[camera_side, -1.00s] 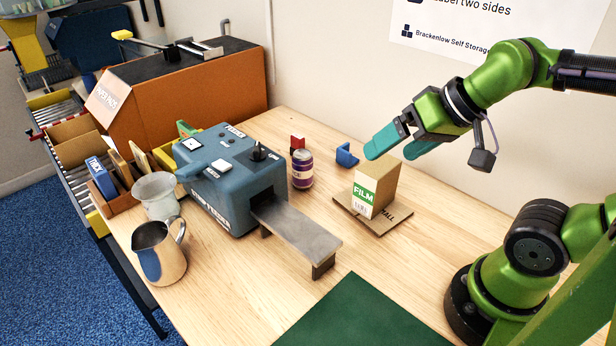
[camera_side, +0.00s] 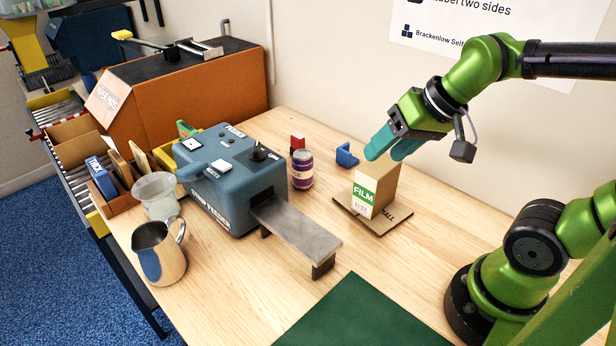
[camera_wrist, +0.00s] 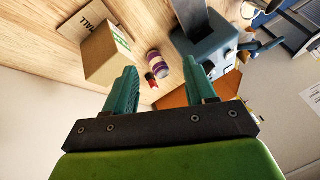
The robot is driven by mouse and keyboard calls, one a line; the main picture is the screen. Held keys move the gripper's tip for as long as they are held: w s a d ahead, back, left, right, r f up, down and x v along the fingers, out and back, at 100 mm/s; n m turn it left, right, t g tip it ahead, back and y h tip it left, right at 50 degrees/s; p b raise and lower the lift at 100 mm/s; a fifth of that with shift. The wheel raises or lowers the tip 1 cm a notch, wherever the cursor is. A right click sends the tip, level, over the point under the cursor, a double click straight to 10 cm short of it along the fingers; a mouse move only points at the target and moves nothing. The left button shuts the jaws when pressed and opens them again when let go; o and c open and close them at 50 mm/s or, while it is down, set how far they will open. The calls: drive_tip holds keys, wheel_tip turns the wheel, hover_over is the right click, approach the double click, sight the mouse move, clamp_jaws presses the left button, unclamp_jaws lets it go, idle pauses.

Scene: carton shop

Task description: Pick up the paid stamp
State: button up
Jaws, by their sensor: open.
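No lettering marks the paid stamp. A small red block with white and dark parts (camera_side: 297,143) stands behind the purple-labelled jar and may be it. In the wrist view the red and black block (camera_wrist: 151,80) shows between the fingers, farther off. A small blue piece (camera_side: 346,156) stands to its right in the side view; I cannot tell what it is. My gripper (camera_side: 384,153) has teal fingers, apart and empty, and appears above and behind the film carton. In the wrist view my gripper (camera_wrist: 163,68) is open with nothing between the fingertips.
The film carton (camera_side: 366,193) stands on a cardboard sheet (camera_side: 389,222). The purple-labelled jar (camera_side: 302,170) stands left of it. A blue machine (camera_side: 222,185) with a grey ramp (camera_side: 297,227), a metal jug (camera_side: 158,252) and a green mat (camera_side: 355,318) take up other table space.

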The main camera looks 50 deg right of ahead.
drive_tip(key=w+d+f+g, duration=0.1)
drive_tip(key=w+d, duration=0.1)
drive_tip(key=w, duration=0.5)
drive_tip(key=w+d+f+g, duration=0.1)
drive_tip(key=w+d, duration=0.2)
drive_tip(key=w, duration=0.3)
drive_tip(key=n+h, duration=0.2)
drive_tip(key=n, duration=0.3)
approach(298, 137)
drive_tip(key=x, duration=0.5)
drive_tip(key=shift+s+f, duration=0.15)
drive_tip(key=shift+f, duration=0.25)
drive_tip(key=shift+w+x, duration=0.15)
drive_tip(key=shift+x, duration=1.2)
drive_tip(key=shift+w+x, duration=0.15)
drive_tip(key=shift+x, duration=1.15)
drive_tip(key=shift+d+r, duration=0.1)
drive_tip(key=shift+c, duration=0.3)
clamp_jaws()
